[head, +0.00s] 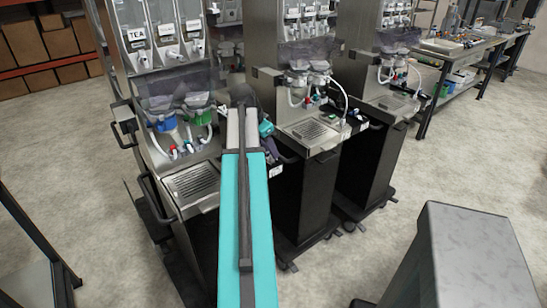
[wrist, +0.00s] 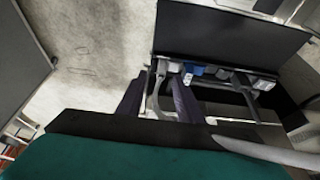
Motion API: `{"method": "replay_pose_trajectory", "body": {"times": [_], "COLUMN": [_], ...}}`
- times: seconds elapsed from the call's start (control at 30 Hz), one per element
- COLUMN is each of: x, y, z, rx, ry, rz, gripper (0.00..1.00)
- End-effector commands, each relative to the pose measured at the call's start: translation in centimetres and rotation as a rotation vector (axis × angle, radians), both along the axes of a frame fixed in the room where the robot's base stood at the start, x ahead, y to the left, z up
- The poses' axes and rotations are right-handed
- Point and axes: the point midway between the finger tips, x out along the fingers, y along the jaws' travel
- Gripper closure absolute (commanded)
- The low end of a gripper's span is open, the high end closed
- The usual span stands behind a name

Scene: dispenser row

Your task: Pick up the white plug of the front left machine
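The front left machine (head: 180,85) is a steel dispenser with a TEA label, at the left of the head view. In the wrist view, a white plug (wrist: 170,68) sits at the left end of a row of sockets under a dark panel. A pale cable hangs down from it. My gripper (wrist: 158,82) has its two dark fingers apart, one on each side of the cable, just below the plug in the picture. The fingers do not visibly touch the plug. In the head view my arm hides much of this area and I cannot make out the plug there.
A blue plug (wrist: 195,70) is close to the right of the white one, with more plugs and cables beyond. A second machine (head: 308,120) stands close to the right of my arm. A grey block (head: 475,245) stands at the lower right. Open floor (head: 400,190) lies between.

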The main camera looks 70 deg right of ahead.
Motion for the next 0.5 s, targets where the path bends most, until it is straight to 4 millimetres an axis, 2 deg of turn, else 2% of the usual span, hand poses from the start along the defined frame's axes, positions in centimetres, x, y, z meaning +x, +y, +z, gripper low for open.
{"method": "replay_pose_trajectory", "body": {"times": [0.2,0.5], "x": [-0.4,-0.5], "y": [-0.5,-0.7], "z": [-1.5,-1.9], "rx": [0.001,0.000], "ry": [0.000,0.000], "rz": [-0.001,-0.001], "gripper": [0.67,0.67]}}
